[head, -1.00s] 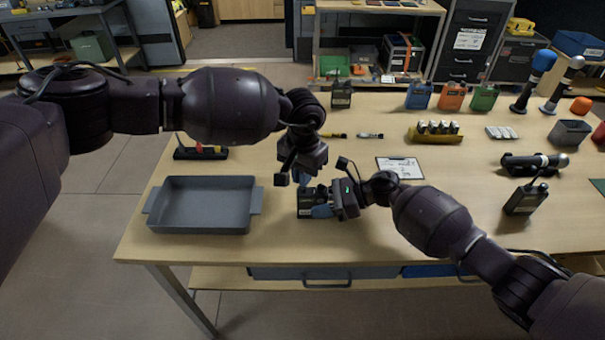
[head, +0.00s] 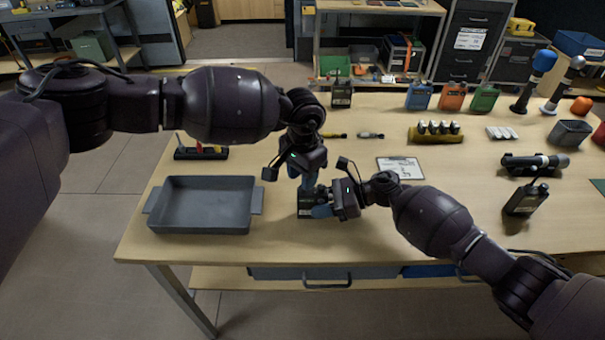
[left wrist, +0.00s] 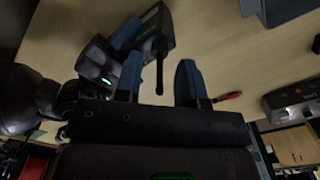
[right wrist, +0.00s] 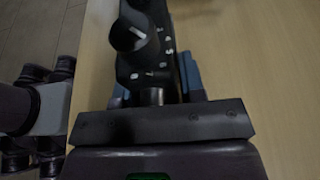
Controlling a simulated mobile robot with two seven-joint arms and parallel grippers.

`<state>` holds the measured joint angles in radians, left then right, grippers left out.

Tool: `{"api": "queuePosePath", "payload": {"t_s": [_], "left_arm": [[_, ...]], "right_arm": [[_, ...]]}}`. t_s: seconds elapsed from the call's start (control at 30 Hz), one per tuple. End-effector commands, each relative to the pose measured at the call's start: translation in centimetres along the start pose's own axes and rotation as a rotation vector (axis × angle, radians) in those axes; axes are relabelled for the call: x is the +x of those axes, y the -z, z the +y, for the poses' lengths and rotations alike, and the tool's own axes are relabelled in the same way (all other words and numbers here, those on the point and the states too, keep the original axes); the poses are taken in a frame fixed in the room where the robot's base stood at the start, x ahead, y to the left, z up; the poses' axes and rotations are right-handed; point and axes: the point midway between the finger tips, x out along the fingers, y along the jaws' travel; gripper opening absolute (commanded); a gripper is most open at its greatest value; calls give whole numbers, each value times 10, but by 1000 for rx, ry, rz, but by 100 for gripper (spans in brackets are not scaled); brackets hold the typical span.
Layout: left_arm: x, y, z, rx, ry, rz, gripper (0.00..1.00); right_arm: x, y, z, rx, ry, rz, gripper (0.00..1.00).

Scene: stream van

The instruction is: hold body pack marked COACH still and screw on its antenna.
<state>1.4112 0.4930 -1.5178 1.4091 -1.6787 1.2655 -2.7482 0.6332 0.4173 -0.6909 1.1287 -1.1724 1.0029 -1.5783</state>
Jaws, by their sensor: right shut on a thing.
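A dark body pack (head: 307,197) stands near the table's front edge; I cannot read its marking. My right gripper (head: 322,210) is shut on it from the right; its blue fingers lie along the pack's sides in the right wrist view (right wrist: 155,90). The pack's top carries a knob and small white marks (right wrist: 155,50). A thin black antenna (left wrist: 159,74) rises from the pack in the left wrist view. My left gripper (head: 309,180) is just above the pack. Its fingers (left wrist: 158,82) are apart, with the antenna between them in the picture; I cannot tell whether they touch it.
A grey tray (head: 202,230) lies left of the pack. A clipboard (head: 400,168) lies behind and to the right. Another pack with an antenna (head: 525,199) stands at right, and one (head: 342,93) at the back.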

Motion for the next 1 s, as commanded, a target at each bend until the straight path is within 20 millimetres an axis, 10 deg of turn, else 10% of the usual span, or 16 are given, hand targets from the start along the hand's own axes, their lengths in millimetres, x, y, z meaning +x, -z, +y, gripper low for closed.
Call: {"api": "queuePosePath", "payload": {"t_s": [0.6,1.0], "left_arm": [[-97,0,0,0,1,3,36],[-120,0,0,0,0,1,36]], "right_arm": [[0,1,0,0,0,1,7],[0,1,0,0,0,1,7]]}}
